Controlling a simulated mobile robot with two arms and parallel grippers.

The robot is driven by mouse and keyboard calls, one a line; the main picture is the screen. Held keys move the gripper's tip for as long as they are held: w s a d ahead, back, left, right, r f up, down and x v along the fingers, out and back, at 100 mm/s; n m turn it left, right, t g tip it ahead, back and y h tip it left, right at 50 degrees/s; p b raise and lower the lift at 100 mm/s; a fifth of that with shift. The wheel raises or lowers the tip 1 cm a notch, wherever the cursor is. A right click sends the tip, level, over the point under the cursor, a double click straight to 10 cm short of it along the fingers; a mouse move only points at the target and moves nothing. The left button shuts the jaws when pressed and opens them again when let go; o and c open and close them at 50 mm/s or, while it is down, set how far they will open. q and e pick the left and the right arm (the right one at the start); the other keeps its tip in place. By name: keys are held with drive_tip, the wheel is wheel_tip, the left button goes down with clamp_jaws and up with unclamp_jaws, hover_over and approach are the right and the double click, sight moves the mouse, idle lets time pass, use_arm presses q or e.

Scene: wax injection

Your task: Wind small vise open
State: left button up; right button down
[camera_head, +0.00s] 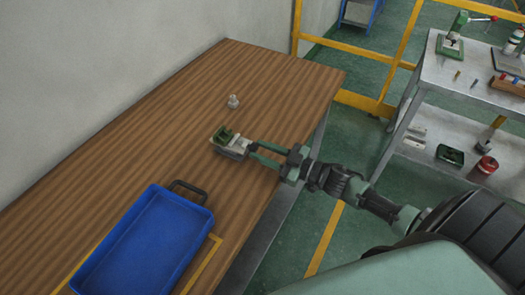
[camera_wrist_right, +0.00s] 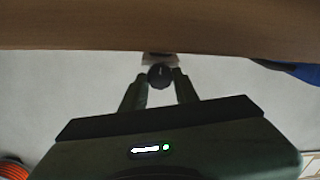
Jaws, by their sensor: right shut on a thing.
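The small vise (camera_head: 226,137), green and light grey, sits on the wooden table near its right edge in the head view. My right gripper (camera_head: 252,151) reaches it from the right, with its fingertips at the vise's near end. In the right wrist view, a dark round knob (camera_wrist_right: 160,76) sits between the two fingertips, and a pale part of the vise (camera_wrist_right: 157,57) shows just behind it. The right gripper is shut on this knob. In the head view the fingers hide the knob, and the jaw gap is too small to judge. My left gripper is not in view.
A blue tray (camera_head: 205,222) with a dark handle lies on the table inside a yellow outline. A small grey metal piece (camera_head: 233,101) stands behind the vise. A grey shelf (camera_head: 425,78) with tools stands at the right. The table's far left is bare.

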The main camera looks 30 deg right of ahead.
drive_tip(key=n, duration=0.4)
drive_tip(key=shift+f+n+b, duration=0.1)
drive_tip(key=shift+n+b, duration=0.2)
drive_tip(key=shift+b, duration=0.05)
drive_tip(key=n+b, duration=0.1)
drive_tip(key=n, duration=0.2)
drive_tip(key=shift+n, duration=0.4)
drive_tip(key=n+b, duration=0.1)
drive_tip(key=n, duration=0.3)
drive_tip(key=shift+f, duration=0.1)
drive_tip(key=shift+n+b, duration=0.9)
drive_tip(key=shift+n, duration=0.8)
drive_tip(key=c, duration=1.1)
unclamp_jaws()
drive_tip(key=shift+o, duration=0.2)
